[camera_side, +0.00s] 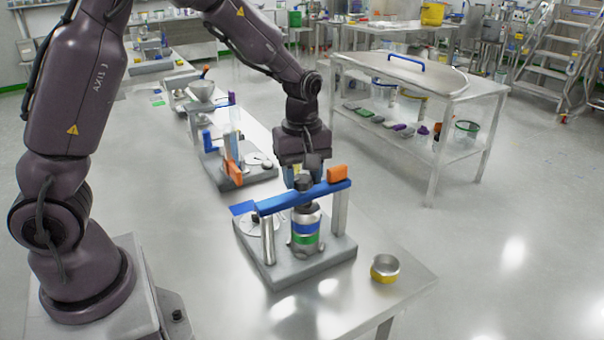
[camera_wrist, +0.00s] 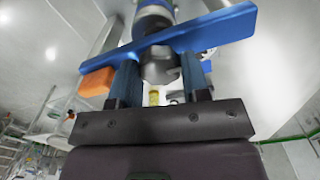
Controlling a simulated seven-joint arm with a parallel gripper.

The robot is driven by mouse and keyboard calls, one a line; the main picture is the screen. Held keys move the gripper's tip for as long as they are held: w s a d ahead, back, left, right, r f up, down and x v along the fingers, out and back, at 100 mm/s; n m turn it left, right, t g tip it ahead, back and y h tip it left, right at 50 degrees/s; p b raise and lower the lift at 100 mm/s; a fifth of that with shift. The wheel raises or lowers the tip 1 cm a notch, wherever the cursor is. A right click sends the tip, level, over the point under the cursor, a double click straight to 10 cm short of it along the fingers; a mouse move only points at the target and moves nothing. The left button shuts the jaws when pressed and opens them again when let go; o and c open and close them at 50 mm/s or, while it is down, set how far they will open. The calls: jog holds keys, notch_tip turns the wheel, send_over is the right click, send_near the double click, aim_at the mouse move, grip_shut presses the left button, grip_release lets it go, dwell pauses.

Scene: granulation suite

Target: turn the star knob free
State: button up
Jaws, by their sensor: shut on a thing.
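The dark star knob (camera_wrist: 160,66) sits at the middle of the blue crossbar (camera_wrist: 205,32). My gripper (camera_wrist: 160,80) is shut on the knob, one finger on each side of it. In the side view the knob (camera_side: 303,182) shows just below my gripper, on top of the blue crossbar (camera_side: 275,201). The bar rests across two grey posts on a grey base plate (camera_side: 290,270). Under the bar stands a metal cylinder with blue and green bands (camera_side: 306,230). The knob's lower part and its thread are hidden.
An orange block (camera_side: 337,174) sits on the bar's right end. A small metal cup with a yellow band (camera_side: 385,269) stands at the table's right edge. A second similar fixture (camera_side: 238,175) stands behind on the same table. The front of the table is clear.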

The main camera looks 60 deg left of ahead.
aim_at(302, 178)
jog(key=shift+r+n, duration=0.1)
jog(key=shift+n, duration=0.2)
dwell(0.4)
jog(key=o, duration=0.9)
notch_tip(302, 178, up, 13)
jog(key=shift+f, duration=0.1)
